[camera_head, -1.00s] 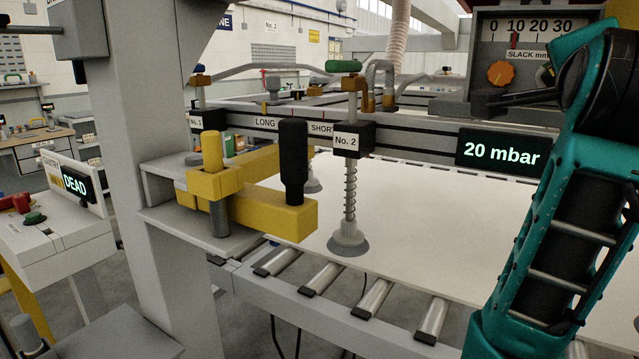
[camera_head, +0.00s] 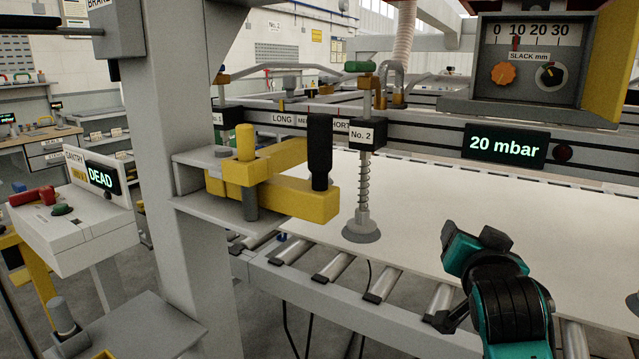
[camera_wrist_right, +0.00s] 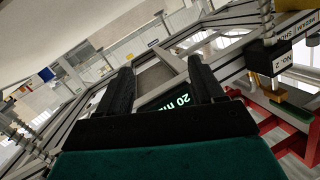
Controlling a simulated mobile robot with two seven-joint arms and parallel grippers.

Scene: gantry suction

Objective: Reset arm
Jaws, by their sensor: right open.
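My right arm (camera_head: 510,305), teal and black, rises from the lower right in the head view, in front of the white sheet (camera_head: 425,205) and the roller bed. Which part of it is the gripper is hard to tell there. In the right wrist view my right gripper (camera_wrist_right: 162,85) has its two black fingers apart, with nothing between them. Beyond the fingers are the gantry beam and part of the mbar display (camera_wrist_right: 174,106), seen tilted. My left gripper is not in view.
A suction cup (camera_head: 361,230) on a spring stem marked No. 2 stands over the sheet. A yellow clamp (camera_head: 290,195) with a black handle is left of it. The gantry box (camera_head: 75,225) reads DEAD. The slack gauge (camera_head: 530,60) and 20 mbar display (camera_head: 504,147) are at right.

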